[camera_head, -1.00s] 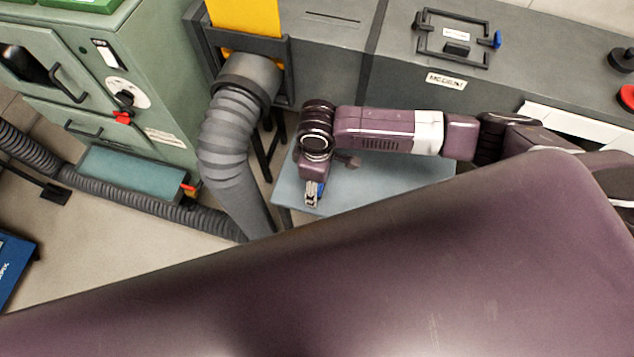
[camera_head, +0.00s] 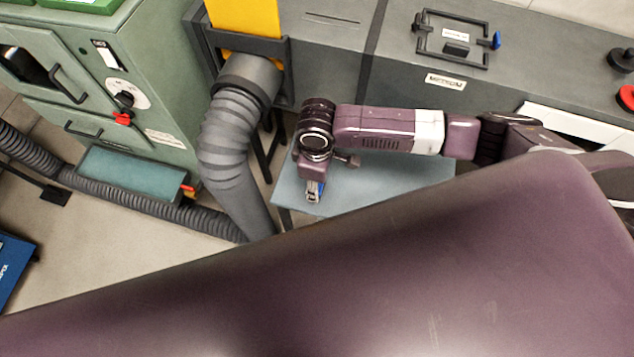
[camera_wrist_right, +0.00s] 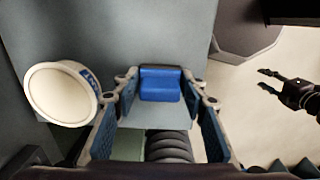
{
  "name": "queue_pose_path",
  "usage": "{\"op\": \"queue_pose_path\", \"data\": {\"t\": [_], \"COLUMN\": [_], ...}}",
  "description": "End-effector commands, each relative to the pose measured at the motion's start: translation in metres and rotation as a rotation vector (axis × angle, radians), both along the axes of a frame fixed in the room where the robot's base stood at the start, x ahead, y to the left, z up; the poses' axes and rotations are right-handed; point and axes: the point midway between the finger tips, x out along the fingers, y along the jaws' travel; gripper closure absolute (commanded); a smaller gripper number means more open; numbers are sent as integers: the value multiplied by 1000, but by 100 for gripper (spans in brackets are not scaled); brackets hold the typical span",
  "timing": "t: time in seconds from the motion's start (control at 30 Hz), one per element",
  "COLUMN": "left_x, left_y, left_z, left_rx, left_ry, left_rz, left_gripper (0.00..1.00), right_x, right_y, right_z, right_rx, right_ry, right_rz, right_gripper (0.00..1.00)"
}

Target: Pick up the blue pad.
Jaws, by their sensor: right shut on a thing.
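The blue pad (camera_wrist_right: 160,84) is a small block between the fingertips of my right gripper (camera_wrist_right: 161,85) in the right wrist view. The gripper is shut on it, with a finger on each side. In the head view my right gripper (camera_head: 313,196) points down over the near left part of the light blue-grey table (camera_head: 400,182). Only a small bit of blue shows there. In the right wrist view my left gripper (camera_wrist_right: 268,78) is at the right, away from the table, with its fingers apart and empty. It is not seen in the head view.
A white round cup (camera_wrist_right: 62,94) with a blue label is left of the right gripper in the wrist view. A thick grey hose (camera_head: 226,140) runs left of the table. A grey duct (camera_head: 400,60) stands behind it, and a green cabinet (camera_head: 165,70) at left.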

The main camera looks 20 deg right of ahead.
Motion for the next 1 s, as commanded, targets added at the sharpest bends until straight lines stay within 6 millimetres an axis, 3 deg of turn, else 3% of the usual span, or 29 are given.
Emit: {"op": "queue_pose_path", "data": {"t": [0.27, 0.5, 0.7, 1.0], "left_x": [3, 2, 0, -2], "left_y": [-1, 0, 0, 0], "left_z": [-1, -3, -4, -4], "left_rx": [-1, -1, 0, 0], "left_ry": [-4, -3, 0, 2], "left_rz": [1, 1, 1, 1], "left_gripper": [60, 60, 60, 60], "right_x": [2, 2, 1, 1], "right_y": [1, 1, 1, 0], "right_z": [46, 117, 164, 193], "right_rx": [3, 4, 3, 2], "right_ry": [-7, -7, -4, -1], "right_rz": [2, 3, 1, 0], "right_gripper": [85, 85, 85, 85]}}
